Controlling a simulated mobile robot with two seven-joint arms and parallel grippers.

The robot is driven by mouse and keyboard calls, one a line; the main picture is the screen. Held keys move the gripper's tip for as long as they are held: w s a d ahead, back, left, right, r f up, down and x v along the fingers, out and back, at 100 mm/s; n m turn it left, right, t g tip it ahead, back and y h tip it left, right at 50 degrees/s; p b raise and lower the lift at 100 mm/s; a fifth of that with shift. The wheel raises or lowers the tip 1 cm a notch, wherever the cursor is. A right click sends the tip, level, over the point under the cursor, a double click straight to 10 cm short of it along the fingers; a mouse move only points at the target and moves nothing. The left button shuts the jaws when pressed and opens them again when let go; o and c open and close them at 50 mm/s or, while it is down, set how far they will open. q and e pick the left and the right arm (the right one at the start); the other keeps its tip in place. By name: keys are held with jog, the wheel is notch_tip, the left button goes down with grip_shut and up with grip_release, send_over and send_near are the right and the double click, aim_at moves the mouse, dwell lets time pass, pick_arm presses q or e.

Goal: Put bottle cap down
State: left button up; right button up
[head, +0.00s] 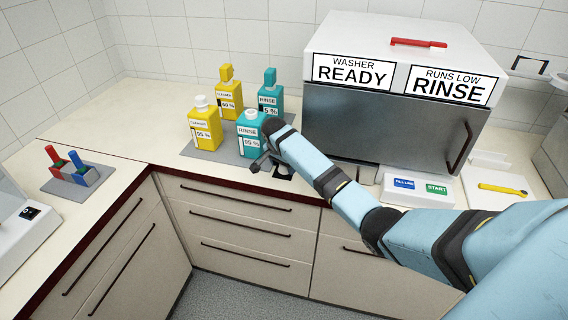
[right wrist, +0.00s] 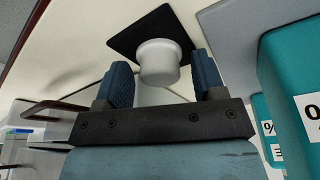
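The white bottle cap (right wrist: 160,62) stands on a small black square (right wrist: 135,28) on the counter, as the right wrist view shows. My right gripper (right wrist: 163,78) has its two blue fingers on either side of the cap, with a gap visible, so it looks open around it. In the head view the right gripper (head: 268,166) is low over the counter, just in front of the teal rinse bottle marked 95 % (head: 250,140); the black square (head: 284,171) shows beside it, and the cap is hard to make out there. My left gripper is out of view.
A yellow cleaner bottle (head: 204,130), another yellow bottle (head: 228,98) and a second teal bottle (head: 270,95) stand close behind and left on a grey mat (head: 180,150). The washer (head: 375,125) is at right. A small rack (head: 75,175) sits far left; counter between is clear.

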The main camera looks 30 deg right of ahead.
jog(key=w+v, duration=0.1)
jog(key=v, duration=1.1)
jog(key=s+a+f+n+t+y, duration=0.2)
jog(key=s+a+f+n+t, duration=0.4)
jog(key=s+a+f+n, duration=0.45)
jog(key=s+a+f+n+t+y, duration=0.1)
jog(key=s+a+f+n, duration=0.1)
jog(key=s, duration=0.7)
jog(key=s+a+f+n+t+y, duration=0.1)
jog(key=s+a+f+n, duration=0.1)
jog(key=s+a+f, duration=0.3)
jog(key=s+a+f+n+t+y, duration=0.2)
jog(key=s+a+f+n, duration=0.1)
jog(key=s, duration=1)
jog(key=shift+a+f, duration=0.3)
jog(key=shift+s, duration=0.15)
